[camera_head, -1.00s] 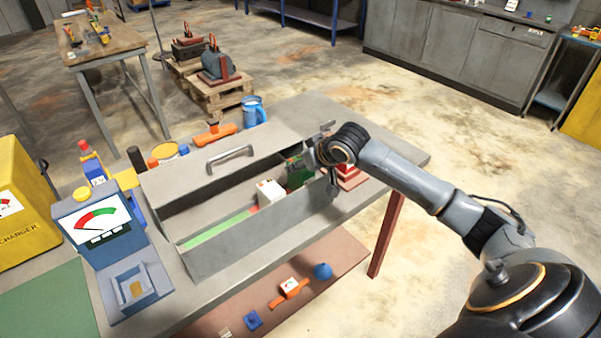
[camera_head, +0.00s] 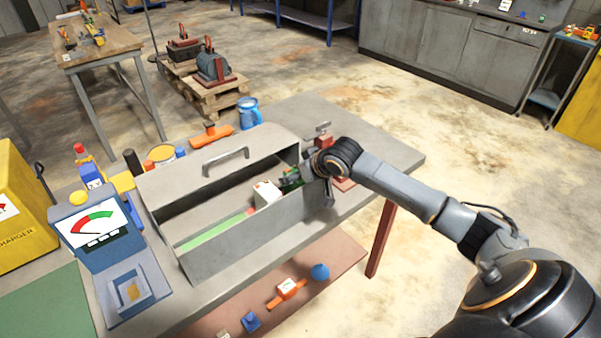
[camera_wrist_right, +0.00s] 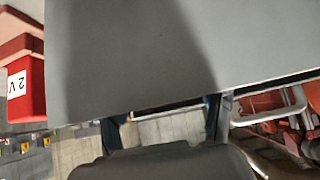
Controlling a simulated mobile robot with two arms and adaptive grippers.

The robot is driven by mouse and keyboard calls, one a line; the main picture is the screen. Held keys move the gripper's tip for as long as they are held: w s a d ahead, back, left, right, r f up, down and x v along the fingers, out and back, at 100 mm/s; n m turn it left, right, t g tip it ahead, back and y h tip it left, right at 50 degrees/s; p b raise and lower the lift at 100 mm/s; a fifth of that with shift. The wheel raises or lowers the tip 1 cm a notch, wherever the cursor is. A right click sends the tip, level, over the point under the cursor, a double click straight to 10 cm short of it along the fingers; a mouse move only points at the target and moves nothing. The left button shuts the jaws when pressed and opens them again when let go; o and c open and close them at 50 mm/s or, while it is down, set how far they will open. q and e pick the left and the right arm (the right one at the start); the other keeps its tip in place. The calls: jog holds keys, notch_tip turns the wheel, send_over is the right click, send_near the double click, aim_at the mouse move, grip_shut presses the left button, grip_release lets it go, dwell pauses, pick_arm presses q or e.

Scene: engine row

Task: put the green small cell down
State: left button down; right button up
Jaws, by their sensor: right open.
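The green small cell (camera_head: 291,181) is at the right end of the grey open toolbox (camera_head: 245,240), beside a white cell (camera_head: 266,193). My right gripper (camera_head: 306,178) is at that end of the box, close against the cell, and is open. It partly covers the cell, so I cannot tell whether the cell rests on the box floor or touches a finger. The right wrist view shows a large grey surface and a red block marked 2 V (camera_wrist_right: 26,88), but not the green cell. My left gripper is not in view.
A gauge tester (camera_head: 95,235) stands left of the toolbox. Red pieces (camera_head: 342,180) are right of the box. The table's right end is clear. A lower shelf (camera_head: 330,268) holds small items.

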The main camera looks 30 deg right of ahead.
jog(key=b+v, duration=0.1)
jog(key=v, duration=1.1)
